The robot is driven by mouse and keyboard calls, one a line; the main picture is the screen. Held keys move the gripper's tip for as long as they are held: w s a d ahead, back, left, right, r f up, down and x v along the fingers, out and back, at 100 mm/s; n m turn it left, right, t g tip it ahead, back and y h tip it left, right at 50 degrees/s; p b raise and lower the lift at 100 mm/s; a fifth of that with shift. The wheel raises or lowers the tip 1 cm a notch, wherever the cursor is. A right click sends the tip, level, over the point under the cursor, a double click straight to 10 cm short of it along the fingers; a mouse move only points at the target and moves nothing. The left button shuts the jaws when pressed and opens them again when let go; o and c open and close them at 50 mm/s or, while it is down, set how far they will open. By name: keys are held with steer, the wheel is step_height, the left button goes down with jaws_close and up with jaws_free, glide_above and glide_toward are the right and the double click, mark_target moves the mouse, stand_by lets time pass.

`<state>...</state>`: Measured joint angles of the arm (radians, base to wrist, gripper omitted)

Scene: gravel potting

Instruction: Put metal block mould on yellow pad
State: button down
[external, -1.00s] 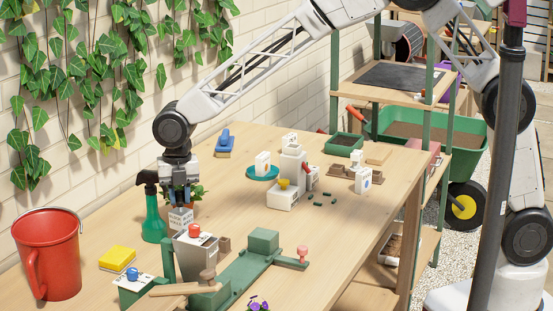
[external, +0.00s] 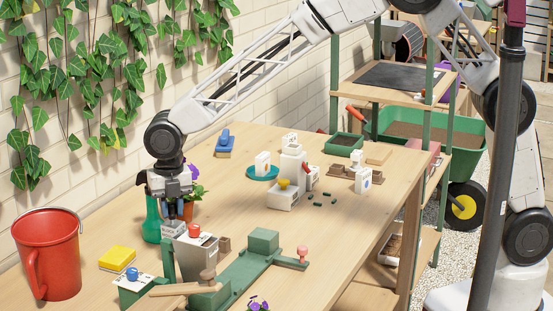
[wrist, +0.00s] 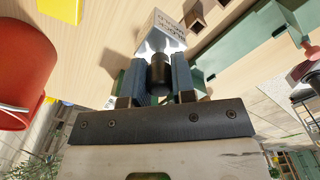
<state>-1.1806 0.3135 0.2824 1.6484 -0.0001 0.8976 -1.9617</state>
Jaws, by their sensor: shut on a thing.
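My gripper (external: 175,208) is shut on the metal block mould (external: 173,228), a small silvery block with dark lettering on a pale face. In the wrist view the gripper fingers (wrist: 160,80) close around a dark knob, with the mould (wrist: 160,32) beyond them. The mould's lower part is partly hidden in the external view, so I cannot tell whether it touches the table. The yellow pad (external: 118,259) lies flat on the table to the left of and nearer than the mould; nothing is on it. Its edge shows in the wrist view (wrist: 60,9).
A grey box with a red knob (external: 195,253) stands close in front of the mould. A green spray bottle (external: 152,220) and potted flower (external: 190,211) are close behind. A red bucket (external: 48,255) is left. A green press (external: 235,270) lies to the right.

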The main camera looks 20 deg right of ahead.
steer(key=w+a, duration=0.3)
steer(key=a, duration=0.4)
steer(key=w+a+f, duration=0.1)
steer(key=w+a, duration=0.2)
steer(key=a, duration=0.4)
steer(key=shift+w+f, duration=0.15)
steer(key=shift+f, duration=1.75)
steer(key=shift+f, duration=0.1)
steer(key=c, duration=0.9)
jaws_free()
steer(key=shift+f, duration=0.1)
steer(key=shift+c, duration=0.2)
step_height(320, 180, up, 12)
